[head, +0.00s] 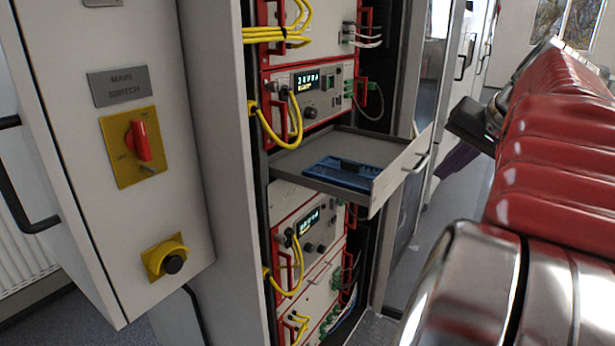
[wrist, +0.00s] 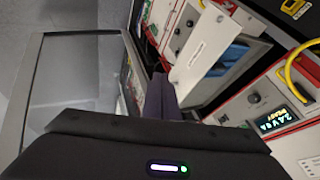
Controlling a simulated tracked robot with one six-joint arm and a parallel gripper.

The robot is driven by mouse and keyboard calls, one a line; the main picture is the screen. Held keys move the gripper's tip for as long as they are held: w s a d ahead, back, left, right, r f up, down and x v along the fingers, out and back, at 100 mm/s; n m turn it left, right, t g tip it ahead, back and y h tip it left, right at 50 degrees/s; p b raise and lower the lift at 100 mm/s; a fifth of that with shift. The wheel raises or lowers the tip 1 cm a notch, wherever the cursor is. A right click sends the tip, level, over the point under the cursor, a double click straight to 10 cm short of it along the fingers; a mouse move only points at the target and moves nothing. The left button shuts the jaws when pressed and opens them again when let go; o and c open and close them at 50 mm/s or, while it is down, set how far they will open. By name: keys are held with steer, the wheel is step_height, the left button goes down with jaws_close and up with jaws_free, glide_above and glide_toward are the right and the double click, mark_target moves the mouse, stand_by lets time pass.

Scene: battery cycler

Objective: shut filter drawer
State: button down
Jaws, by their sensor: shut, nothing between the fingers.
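The filter drawer (head: 300,157) stands pulled out of the rack in the head view. Its pale front panel (head: 400,168) carries a bar handle (head: 422,162), and a blue insert (head: 340,173) lies inside. The wrist view also shows the front panel (wrist: 205,45) and blue insert (wrist: 231,57). My gripper (head: 440,173) is shut and empty, its dark purple fingers to the right of the drawer front, on its outer side. In the wrist view the fingers (wrist: 158,80) point toward the panel's lower part. I cannot tell whether they touch it.
Red-framed instruments (head: 310,90) with yellow cables sit above and below the drawer. A grey cabinet with a main switch (head: 138,143) stands at the left. A glazed rack door (wrist: 85,75) hangs open beside my gripper. Floor shows beyond the drawer in the head view.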

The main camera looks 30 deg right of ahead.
steer(key=shift+s, duration=0.1)
steer(key=w+f, duration=0.8)
steer(key=w, duration=0.1)
steer(key=shift+w, duration=0.25)
stand_by(0.4)
steer(key=shift+w, duration=0.15)
